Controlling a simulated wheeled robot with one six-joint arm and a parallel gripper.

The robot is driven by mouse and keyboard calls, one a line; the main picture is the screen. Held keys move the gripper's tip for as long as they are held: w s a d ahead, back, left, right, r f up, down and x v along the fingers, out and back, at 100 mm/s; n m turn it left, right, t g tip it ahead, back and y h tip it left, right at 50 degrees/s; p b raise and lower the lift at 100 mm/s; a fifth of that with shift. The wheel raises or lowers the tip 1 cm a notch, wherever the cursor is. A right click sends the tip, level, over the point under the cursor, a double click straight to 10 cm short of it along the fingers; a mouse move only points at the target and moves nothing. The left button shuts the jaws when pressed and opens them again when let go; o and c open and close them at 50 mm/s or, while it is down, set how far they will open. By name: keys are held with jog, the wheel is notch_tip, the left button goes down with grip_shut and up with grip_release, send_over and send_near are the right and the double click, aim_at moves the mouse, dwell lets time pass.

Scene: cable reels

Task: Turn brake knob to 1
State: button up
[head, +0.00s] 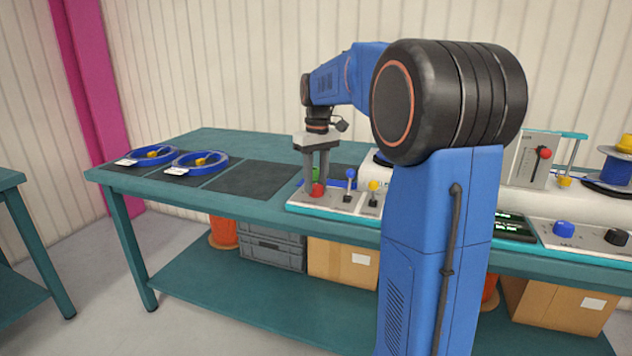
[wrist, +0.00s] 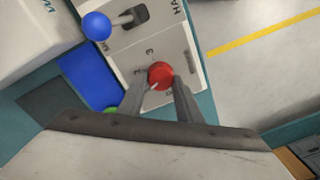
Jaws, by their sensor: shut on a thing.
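A red knob (head: 317,190) sits on the pale control panel at the near edge of the bench. My gripper (head: 316,184) points down over it, with its fingers on both sides. In the wrist view the same red knob (wrist: 160,75) lies between the fingertips of my gripper (wrist: 161,82), which is shut on it. A pale pointer line shows on the knob, aimed toward the lower left of the wrist view. The fingers hide part of the scale.
A lever with a blue ball (wrist: 97,26) stands close to the knob. A yellow-topped lever (head: 374,186) is to its right. A green part (head: 315,174) shows behind my fingers. Blue cable coils (head: 196,163) lie on dark mats at left. A blue knob (head: 563,229) is far right.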

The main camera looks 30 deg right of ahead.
aim_at(317, 184)
jog(key=shift+r+n, duration=0.1)
jog(key=shift+n, duration=0.8)
jog(key=o, duration=1)
jog(key=shift+o, duration=0.2)
notch_tip(317, 184, up, 17)
jog(key=shift+d+r, duration=0.15)
jog(key=shift+d, duration=0.15)
